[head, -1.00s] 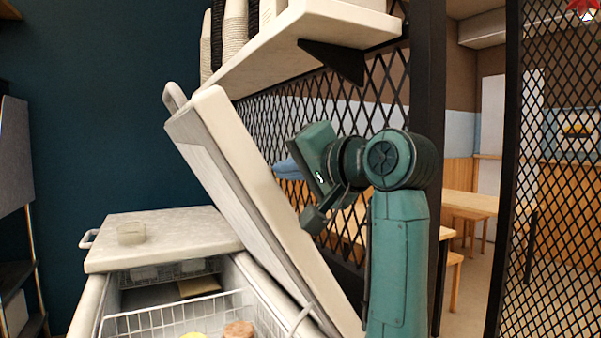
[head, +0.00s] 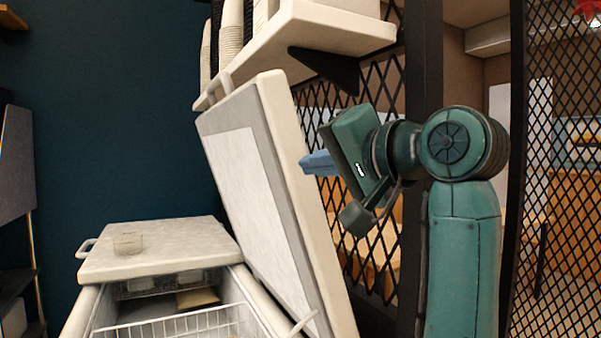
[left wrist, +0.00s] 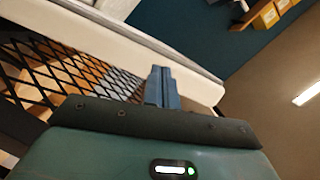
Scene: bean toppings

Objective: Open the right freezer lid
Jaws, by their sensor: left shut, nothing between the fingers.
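The right freezer lid (head: 252,190) is raised to a steep tilt, with its pale inner panel and grey seal showing in the head view. My left gripper (head: 308,163) has its blue fingers closed together and empty, at the lid's right edge. Whether they touch the lid is unclear. In the left wrist view the closed fingers (left wrist: 161,80) overlap the lid's white edge (left wrist: 125,45). The freezer (head: 250,292) is open below the raised lid. My right gripper is not in view.
A wire basket (head: 185,325) sits inside the freezer. A white shelf (head: 300,40) hangs close above the raised lid, and a black mesh partition (head: 375,245) stands behind my arm.

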